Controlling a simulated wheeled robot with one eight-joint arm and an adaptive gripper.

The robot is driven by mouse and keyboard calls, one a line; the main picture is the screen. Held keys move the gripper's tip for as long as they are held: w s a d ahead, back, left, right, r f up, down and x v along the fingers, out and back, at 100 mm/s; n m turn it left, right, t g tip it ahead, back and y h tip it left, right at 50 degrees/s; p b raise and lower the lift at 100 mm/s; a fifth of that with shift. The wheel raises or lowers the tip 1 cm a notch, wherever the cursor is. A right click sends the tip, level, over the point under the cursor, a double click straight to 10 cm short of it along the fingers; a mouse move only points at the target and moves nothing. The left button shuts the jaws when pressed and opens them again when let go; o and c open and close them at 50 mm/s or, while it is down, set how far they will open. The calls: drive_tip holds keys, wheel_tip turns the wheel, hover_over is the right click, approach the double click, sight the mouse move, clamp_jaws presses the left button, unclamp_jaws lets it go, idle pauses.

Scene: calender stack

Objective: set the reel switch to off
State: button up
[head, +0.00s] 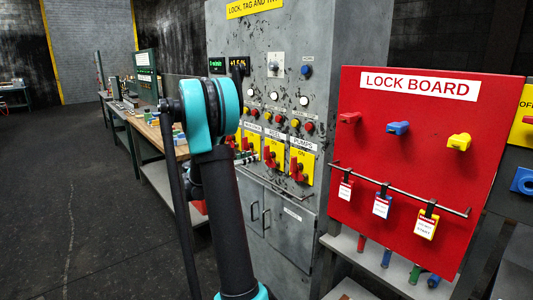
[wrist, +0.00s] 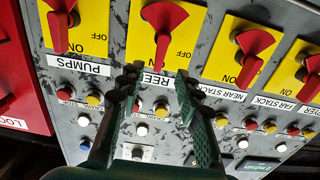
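The reel switch (wrist: 163,28) is a red handle on a yellow plate, above the partly covered REEL label in the wrist view, which looks at the panel upside down. Its narrow end points down toward the ON mark. OFF is printed to its right. In the head view the reel switch (head: 270,154) sits between two similar red switches. My gripper (wrist: 159,72) is open and empty in the wrist view. Its fingertips lie either side of the label, just below the handle in the picture; contact is not visible. My arm hides most of the gripper in the head view.
The pumps switch (wrist: 60,25) and near stack switch (wrist: 250,55) flank the reel switch closely. Buttons and lamps (wrist: 141,130) fill the panel beyond the labels. A red lock board (head: 410,160) with padlocks and tags stands right of the cabinet. Open floor (head: 60,200) lies left.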

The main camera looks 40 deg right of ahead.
sight(267, 151)
drive_tip(key=d, duration=0.9)
drive_tip(key=shift+w+d, duration=0.2)
drive_tip(key=shift+w, duration=0.15)
clamp_jaws()
